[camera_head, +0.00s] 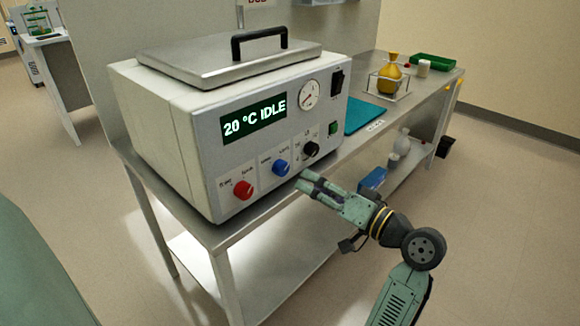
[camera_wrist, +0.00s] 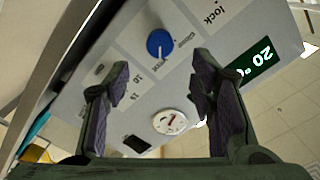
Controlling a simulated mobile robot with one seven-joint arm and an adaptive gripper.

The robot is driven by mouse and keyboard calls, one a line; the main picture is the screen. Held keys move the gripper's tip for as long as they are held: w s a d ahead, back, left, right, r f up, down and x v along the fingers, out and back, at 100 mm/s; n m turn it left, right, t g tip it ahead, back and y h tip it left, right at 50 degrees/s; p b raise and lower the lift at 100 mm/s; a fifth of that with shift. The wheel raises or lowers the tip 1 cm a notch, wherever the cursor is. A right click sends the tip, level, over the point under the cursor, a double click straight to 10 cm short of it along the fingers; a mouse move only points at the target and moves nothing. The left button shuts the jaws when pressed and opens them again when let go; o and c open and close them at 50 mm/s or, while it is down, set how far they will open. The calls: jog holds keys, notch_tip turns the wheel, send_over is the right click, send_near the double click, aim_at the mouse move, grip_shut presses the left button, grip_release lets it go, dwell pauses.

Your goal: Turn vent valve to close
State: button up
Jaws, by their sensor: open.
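A blue knob (camera_head: 280,168) sits on the front panel of the white chamber unit (camera_head: 160,120), between a red knob (camera_head: 243,189) and a black knob (camera_head: 311,149). In the wrist view the blue knob (camera_wrist: 159,43) lies beyond and between my fingertips, with small labels beside it and a white line on its face. Its label is too small to read surely as the vent valve. My gripper (camera_head: 305,180) is open and empty, in front of the panel, low and right of the blue knob. The fingers appear apart from it. The wrist view shows both fingers (camera_wrist: 150,76) spread.
A display (camera_head: 253,119) reads 20 °C IDLE. A gauge (camera_head: 310,94) and switch (camera_head: 337,83) are at its right. The bench (camera_head: 235,235) edge runs under the unit.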

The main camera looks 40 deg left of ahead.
aim_at(285, 169)
jog(key=a, duration=0.3)
jog(key=a+p, duration=0.1)
jog(key=a, duration=0.4)
jog(key=shift+w+a+p, duration=0.3)
jog(key=shift+w+a, duration=0.05)
jog(key=shift+a, duration=0.05)
jog(key=shift+c, duration=0.5)
jog(key=c, duration=1)
